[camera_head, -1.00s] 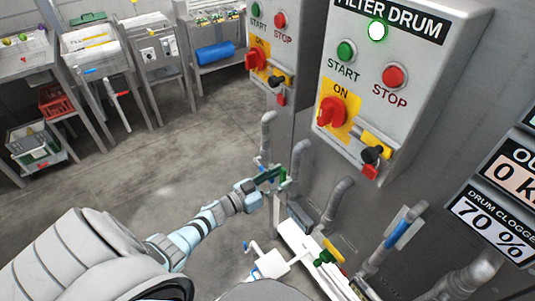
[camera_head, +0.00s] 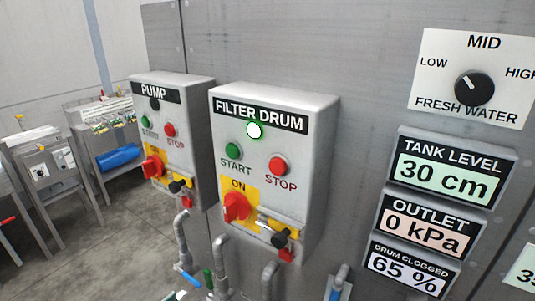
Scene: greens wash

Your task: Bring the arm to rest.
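Neither of my grippers shows in the head view, and no part of my arms can be made out. The filter drum box (camera_head: 262,195) hangs on the grey wall with its lamp (camera_head: 254,130) lit. Its green START button (camera_head: 233,151), red STOP button (camera_head: 278,165) and red rotary switch (camera_head: 237,206) at ON are visible. The pump box (camera_head: 176,128) hangs to its left, with its lamp (camera_head: 155,104) dark and its own red switch (camera_head: 153,166).
Grey pipes (camera_head: 221,262) and a blue valve handle (camera_head: 188,276) sit below the boxes. Displays on the right read tank level 30 cm (camera_head: 447,180), outlet 0 kPa (camera_head: 426,225) and drum clogged 65 % (camera_head: 408,270). The fresh water knob (camera_head: 474,88) is above. Steel tables stand left; floor between is clear.

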